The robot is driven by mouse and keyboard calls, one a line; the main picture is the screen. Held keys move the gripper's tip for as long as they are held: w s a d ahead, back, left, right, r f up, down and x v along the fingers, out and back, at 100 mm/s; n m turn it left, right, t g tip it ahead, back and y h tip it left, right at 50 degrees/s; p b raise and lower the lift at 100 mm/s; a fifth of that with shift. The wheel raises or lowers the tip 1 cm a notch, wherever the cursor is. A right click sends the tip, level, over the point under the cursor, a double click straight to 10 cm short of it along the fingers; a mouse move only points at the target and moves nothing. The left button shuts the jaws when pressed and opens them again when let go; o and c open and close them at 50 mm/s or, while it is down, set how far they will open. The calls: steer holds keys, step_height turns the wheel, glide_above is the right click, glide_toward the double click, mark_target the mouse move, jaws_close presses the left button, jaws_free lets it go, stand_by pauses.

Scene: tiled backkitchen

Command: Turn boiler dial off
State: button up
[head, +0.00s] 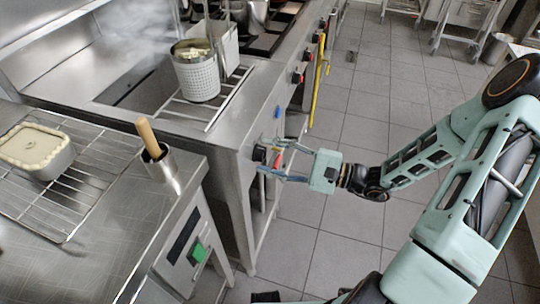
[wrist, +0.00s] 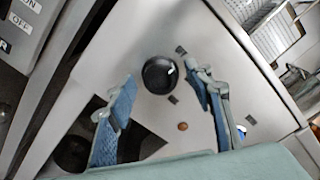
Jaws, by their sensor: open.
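The boiler dial is a round black knob (head: 259,153) on the front panel of the steel cooker, at its near end. In the wrist view the black dial (wrist: 158,76) sits just beyond the fingertips, with a light mark on its right side and small dark labels around it. My gripper (head: 270,158) is open in front of the panel and points at the dial. In the wrist view its two blue-padded fingers (wrist: 158,85) stand on either side of the dial's line, apart and empty. I cannot tell whether a fingertip touches the dial.
A perforated basket (head: 197,76) sits on a rack over the steaming boiler basin. A counter at left holds a pie-like tin (head: 36,150) and a metal cup (head: 160,169) with a wooden handle. Red knobs and a yellow rail (head: 317,80) line the cooker front.

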steer(key=v, duration=1.2)
stand_by(0.3)
